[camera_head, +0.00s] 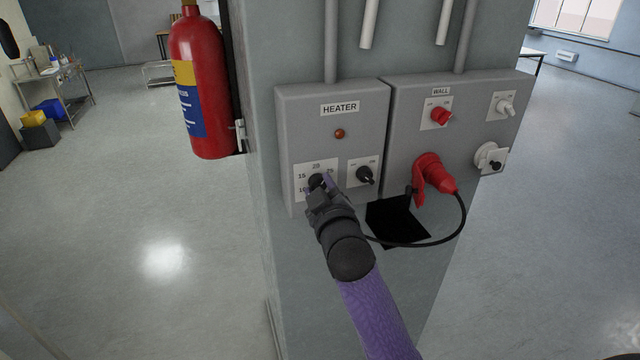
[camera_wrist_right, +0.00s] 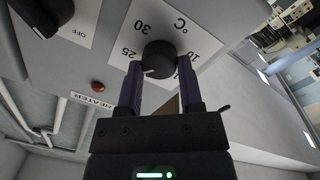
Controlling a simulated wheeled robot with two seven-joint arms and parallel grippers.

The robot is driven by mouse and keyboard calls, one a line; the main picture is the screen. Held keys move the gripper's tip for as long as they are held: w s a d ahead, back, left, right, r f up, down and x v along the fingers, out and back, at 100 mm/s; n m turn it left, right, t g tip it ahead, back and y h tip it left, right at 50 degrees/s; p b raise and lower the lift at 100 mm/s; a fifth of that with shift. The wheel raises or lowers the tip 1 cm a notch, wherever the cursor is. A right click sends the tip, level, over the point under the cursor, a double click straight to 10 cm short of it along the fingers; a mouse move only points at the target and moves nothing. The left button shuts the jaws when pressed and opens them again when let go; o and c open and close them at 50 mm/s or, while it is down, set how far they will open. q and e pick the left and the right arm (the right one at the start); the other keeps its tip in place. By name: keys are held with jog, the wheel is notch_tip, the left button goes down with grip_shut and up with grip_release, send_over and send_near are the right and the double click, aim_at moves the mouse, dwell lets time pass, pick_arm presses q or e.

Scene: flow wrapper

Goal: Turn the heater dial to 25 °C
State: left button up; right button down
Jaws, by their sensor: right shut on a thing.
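The grey heater box (camera_head: 365,110) with its HEATER label hangs on the column in the head view. Its black round temperature dial (camera_wrist_right: 159,60) sits on a white scale plate (camera_wrist_right: 112,20) marked 10 to 30 °C. My right gripper (camera_head: 319,186) is at the dial, with one finger on each side of it. In the right wrist view the gripper (camera_wrist_right: 159,72) is shut on the dial. The dial's white mark points down-left there, on the side toward 25; the exact reading is unclear. The 20 is hidden by the gripper in that view. My left gripper is not in view.
A black off/on switch (camera_head: 365,174) sits close right of the dial, below an orange lamp (camera_head: 340,133). The WALL box (camera_head: 405,150) beside it has a red plug (camera_head: 432,172) with a hanging black cable (camera_head: 465,215). A fire extinguisher (camera_head: 203,90) hangs to the left.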

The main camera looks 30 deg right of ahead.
jog(key=shift+m+p, duration=0.9)
jog(key=shift+m, duration=1.4)
jog(key=shift+c, duration=1.2)
grip_release()
jog(key=b+v, duration=0.1)
jog(key=v, duration=0.9)
jog(key=shift+r, duration=0.2)
